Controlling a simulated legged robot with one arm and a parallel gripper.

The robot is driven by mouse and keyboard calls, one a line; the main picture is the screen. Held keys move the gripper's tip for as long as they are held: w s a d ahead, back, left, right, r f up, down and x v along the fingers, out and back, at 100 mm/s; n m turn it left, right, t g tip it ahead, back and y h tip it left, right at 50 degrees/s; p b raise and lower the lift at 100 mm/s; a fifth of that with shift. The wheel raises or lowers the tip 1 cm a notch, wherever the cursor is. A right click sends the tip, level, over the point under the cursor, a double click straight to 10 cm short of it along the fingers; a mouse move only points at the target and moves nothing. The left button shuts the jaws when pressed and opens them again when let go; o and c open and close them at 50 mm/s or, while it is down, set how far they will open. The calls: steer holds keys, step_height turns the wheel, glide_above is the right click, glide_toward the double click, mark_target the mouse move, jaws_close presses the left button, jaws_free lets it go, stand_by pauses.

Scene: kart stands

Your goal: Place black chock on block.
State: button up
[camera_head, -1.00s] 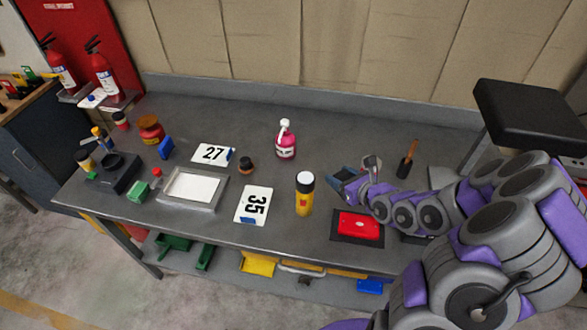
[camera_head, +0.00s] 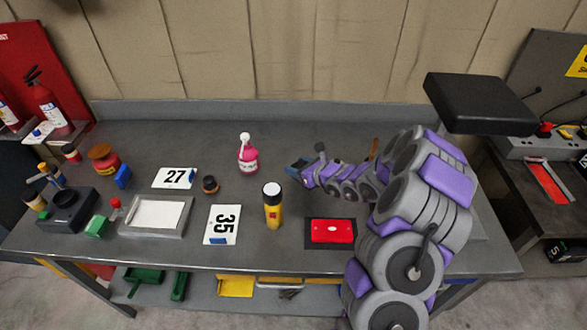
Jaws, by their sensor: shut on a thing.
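My gripper (camera_head: 298,168) reaches in from the right over the middle of the table, behind and left of a red block. It is shut on a small dark thing, which looks like the black chock; the fingers hide most of it, so its shape cannot be told. I cannot tell for certain which block is meant.
On the grey table (camera_head: 300,130) stand a yellow bottle (camera_head: 273,207), a pink spray bottle (camera_head: 248,158) and a small dark jar (camera_head: 210,185). Cards 27 (camera_head: 174,178) and 35 (camera_head: 221,226) and a metal tray (camera_head: 125,228) lie left. A wooden handle (camera_head: 374,147) shows behind my arm.

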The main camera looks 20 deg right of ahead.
steer(key=w, duration=0.3)
steer(key=shift+w+a+f, duration=0.2)
steer(key=shift+w+a, duration=0.15)
steer(key=shift+a, duration=0.05)
steer(key=f, duration=0.1)
steer(key=f+b, duration=0.1)
steer(key=f, duration=0.1)
steer(key=shift+d+f+b, duration=0.25)
steer(key=shift+f+b, duration=0.05)
steer(key=shift+f, duration=0.05)
steer(key=shift+r, duration=0.15)
steer(key=o, duration=1.1)
steer(key=shift+a, duration=0.1)
